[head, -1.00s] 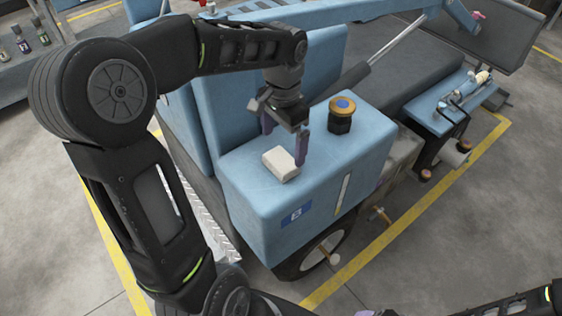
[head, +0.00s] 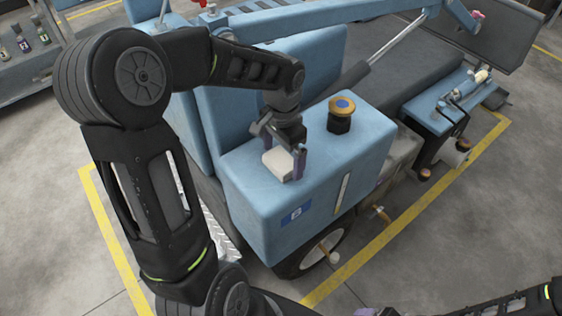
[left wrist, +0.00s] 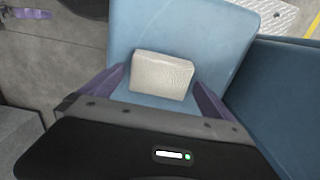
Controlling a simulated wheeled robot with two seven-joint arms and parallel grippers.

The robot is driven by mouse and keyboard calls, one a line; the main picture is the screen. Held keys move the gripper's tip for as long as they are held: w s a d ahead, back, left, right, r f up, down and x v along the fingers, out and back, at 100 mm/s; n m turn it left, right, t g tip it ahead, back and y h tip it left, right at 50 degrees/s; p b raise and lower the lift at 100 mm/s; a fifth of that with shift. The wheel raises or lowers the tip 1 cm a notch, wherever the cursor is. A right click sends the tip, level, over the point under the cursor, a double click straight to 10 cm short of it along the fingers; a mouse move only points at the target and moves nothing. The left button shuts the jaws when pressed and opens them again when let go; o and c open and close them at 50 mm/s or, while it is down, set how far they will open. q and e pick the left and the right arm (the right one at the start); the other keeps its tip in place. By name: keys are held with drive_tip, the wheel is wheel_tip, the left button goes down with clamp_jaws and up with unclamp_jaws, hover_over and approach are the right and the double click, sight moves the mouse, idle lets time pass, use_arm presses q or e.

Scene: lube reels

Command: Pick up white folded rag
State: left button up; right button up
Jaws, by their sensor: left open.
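The white folded rag (head: 278,165) lies on the flat top of the blue machine housing (head: 330,170). My left gripper (head: 283,162) is lowered over it from above, and its jaws and wrist hide part of the rag. In the left wrist view the rag (left wrist: 161,76) sits between the two spread purple fingers (left wrist: 163,88), with a gap on each side. The fingers are open and hold nothing. My right gripper (head: 367,312) shows only as a small part at the bottom edge, too little to tell its state.
A tall blue panel (head: 235,95) rises behind and left. A grey cylinder strut (head: 375,65) slants behind. Yellow floor lines (head: 405,215) border the machine.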

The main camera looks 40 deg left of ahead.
sight(283, 159)
idle(0.4)
use_arm(q)
drive_tip(key=c, duration=1.4)
drive_tip(key=shift+c, duration=0.2)
drive_tip(key=shift+r, duration=0.15)
wheel_tip(283, 159, up, 10)
drive_tip(key=shift+d+f, duration=0.1)
drive_tip(key=shift+f, duration=0.1)
